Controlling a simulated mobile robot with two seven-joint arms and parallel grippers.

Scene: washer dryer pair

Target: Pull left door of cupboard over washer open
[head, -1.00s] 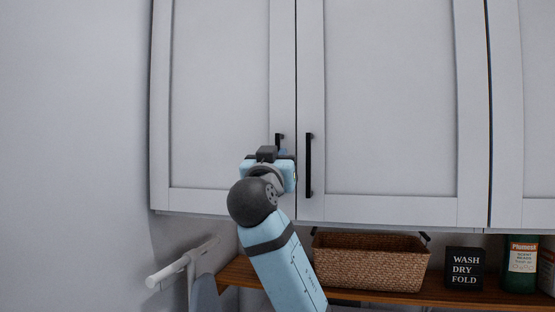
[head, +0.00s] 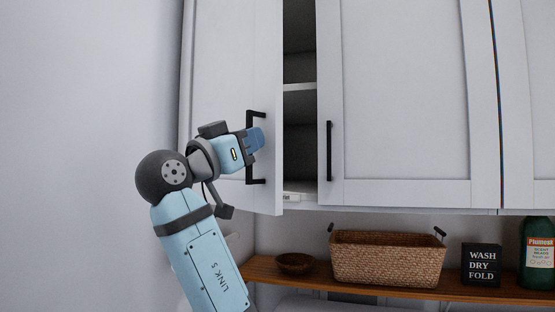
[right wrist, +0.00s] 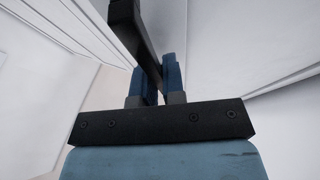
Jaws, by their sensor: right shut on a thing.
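The left door (head: 225,75) of the cupboard stands partly open in the head view, swung out toward me. Shelves show in the gap beside it. Its black bar handle (head: 250,178) is on the door's right edge. My right gripper (head: 257,138) is at the middle of this handle. In the right wrist view the blue fingers (right wrist: 158,82) are shut on the black handle (right wrist: 148,45). The right door (head: 395,90) of the cupboard is shut, with its own black handle (head: 329,150). My left gripper is not in view.
Below the cupboard a wooden shelf (head: 310,284) holds a small bowl (head: 295,263), a wicker basket (head: 385,260), a black sign (head: 481,264) and a green bottle (head: 537,270). A plain wall (head: 80,120) is at the left. The space before the doors is clear.

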